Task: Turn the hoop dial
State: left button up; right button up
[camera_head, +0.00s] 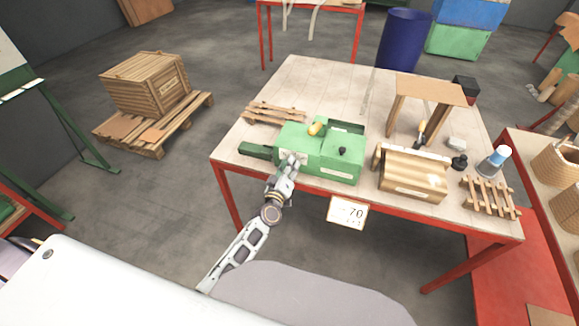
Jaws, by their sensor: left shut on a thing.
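A green machine (338,167) with a small black knob (342,151) and a yellow part on top sits on the table's left half. My left gripper (291,160) is at the machine's front left side, its fingers against the front face beside a pale label. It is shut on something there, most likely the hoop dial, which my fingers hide. A wooden box (412,179) stands to the right of the machine. My right gripper does not show.
The table (310,84) has a red frame. A card reading 70 (347,212) hangs at its front edge. A small wooden stand (428,91), a bottle (494,161) and a little slatted pallet (490,197) occupy the right side. The table's back left is clear.

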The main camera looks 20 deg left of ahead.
pick_arm(q)
jog(key=o, duration=1)
jog(key=shift+o, duration=0.2)
jog(key=shift+s, duration=0.2)
jog(key=s, duration=1.1)
jog(key=shift+s+a, duration=0.25)
jog(key=shift+s, duration=0.05)
